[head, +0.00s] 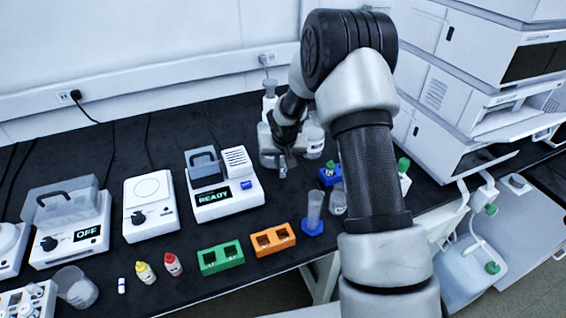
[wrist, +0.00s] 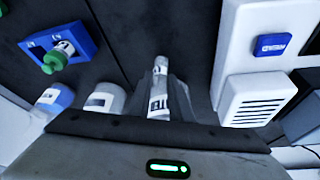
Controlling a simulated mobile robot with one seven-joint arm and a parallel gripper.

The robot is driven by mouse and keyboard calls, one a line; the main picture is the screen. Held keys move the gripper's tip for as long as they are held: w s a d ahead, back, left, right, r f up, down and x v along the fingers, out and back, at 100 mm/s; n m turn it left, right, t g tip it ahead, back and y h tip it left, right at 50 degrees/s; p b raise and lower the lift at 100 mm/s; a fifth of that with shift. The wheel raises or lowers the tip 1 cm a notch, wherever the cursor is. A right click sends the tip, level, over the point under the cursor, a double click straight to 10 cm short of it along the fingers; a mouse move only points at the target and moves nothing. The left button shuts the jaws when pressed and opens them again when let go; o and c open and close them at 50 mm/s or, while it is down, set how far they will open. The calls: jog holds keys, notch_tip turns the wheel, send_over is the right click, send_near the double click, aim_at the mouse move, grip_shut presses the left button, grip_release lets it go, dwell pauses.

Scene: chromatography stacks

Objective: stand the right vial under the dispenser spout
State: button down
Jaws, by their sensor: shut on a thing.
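My gripper (head: 284,164) is shut on a slim vial (wrist: 159,92) with a white label, seen between its dark fingers in the wrist view. In the head view the held vial is too small to make out clearly. A blue rack (wrist: 33,46) holds a green-capped vial (wrist: 58,55); the rack also shows right of my gripper in the head view (head: 330,176). A white bottle (head: 269,101) with a narrow top stands behind my gripper, partly hidden by my arm. I cannot tell whether it is the dispenser, and no spout is clear.
Bottles (head: 314,140) stand close right of my gripper. The READY machine (head: 226,197) is to its left. Green (head: 220,257) and orange (head: 273,239) racks and a clear cylinder (head: 314,208) on a blue base stand nearer the front edge. Tall white instrument stacks (head: 438,92) rise at right.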

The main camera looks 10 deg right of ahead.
jog(key=shift+f+b, duration=0.55)
jog(key=shift+f, duration=0.05)
jog(key=c, duration=1.5)
grip_release()
jog(key=shift+c, duration=0.2)
jog(key=shift+r, duration=0.1)
jog(key=d+p+v, duration=0.1)
jog(key=p+v, duration=0.1)
jog(key=v, duration=1.5)
jog(key=shift+a+r, duration=0.2)
jog(key=shift+a, duration=0.3)
